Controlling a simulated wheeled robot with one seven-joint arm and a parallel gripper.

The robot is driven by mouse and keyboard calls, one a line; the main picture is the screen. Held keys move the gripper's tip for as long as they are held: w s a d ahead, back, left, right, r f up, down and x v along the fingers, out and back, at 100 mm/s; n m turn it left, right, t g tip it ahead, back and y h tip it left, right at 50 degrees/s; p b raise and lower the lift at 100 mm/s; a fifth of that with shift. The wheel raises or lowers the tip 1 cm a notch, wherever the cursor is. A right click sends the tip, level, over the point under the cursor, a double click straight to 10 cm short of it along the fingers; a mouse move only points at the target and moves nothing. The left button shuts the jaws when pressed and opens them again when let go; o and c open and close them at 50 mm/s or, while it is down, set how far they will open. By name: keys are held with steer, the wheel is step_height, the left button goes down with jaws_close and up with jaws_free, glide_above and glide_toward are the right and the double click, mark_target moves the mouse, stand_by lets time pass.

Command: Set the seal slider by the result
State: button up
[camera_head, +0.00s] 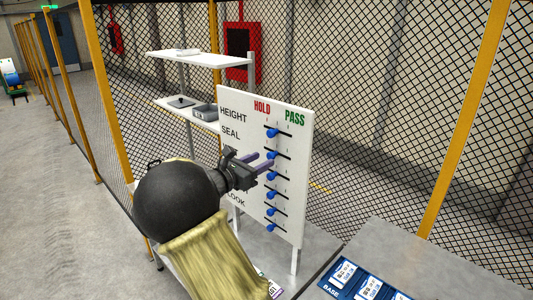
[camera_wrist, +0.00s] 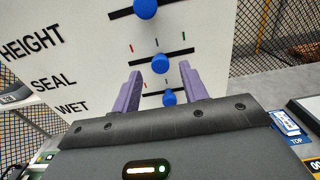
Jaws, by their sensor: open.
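The white board (camera_head: 290,100) carries HOLD and PASS headings and a column of blue slider knobs. The seal slider knob (camera_head: 272,155) is second from the top. In the wrist view the seal knob (camera_wrist: 160,63) sits at mid-slot, below a dark tick, with a red tick to its left and a green one to its right. My gripper (camera_head: 261,160) is open, its purple fingers pointing at the board. In the wrist view my gripper (camera_wrist: 160,68) has its fingertips on either side of the seal knob; contact cannot be told. My arm hides some row labels.
The height knob (camera_wrist: 145,8) is above and the wet knob (camera_wrist: 169,98) below, close to my fingers. A shelf rack (camera_head: 200,58) stands behind the board. A grey table (camera_head: 420,250) with blue card holders (camera_head: 345,275) is at lower right. Mesh fencing surrounds the area.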

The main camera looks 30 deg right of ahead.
mark_target(269, 156)
steer(key=x, duration=0.3)
steer(key=shift+w+d+p, duration=0.1)
steer(key=shift+d+p, duration=0.15)
steer(key=shift+p, duration=0.15)
steer(key=shift+c, duration=0.4)
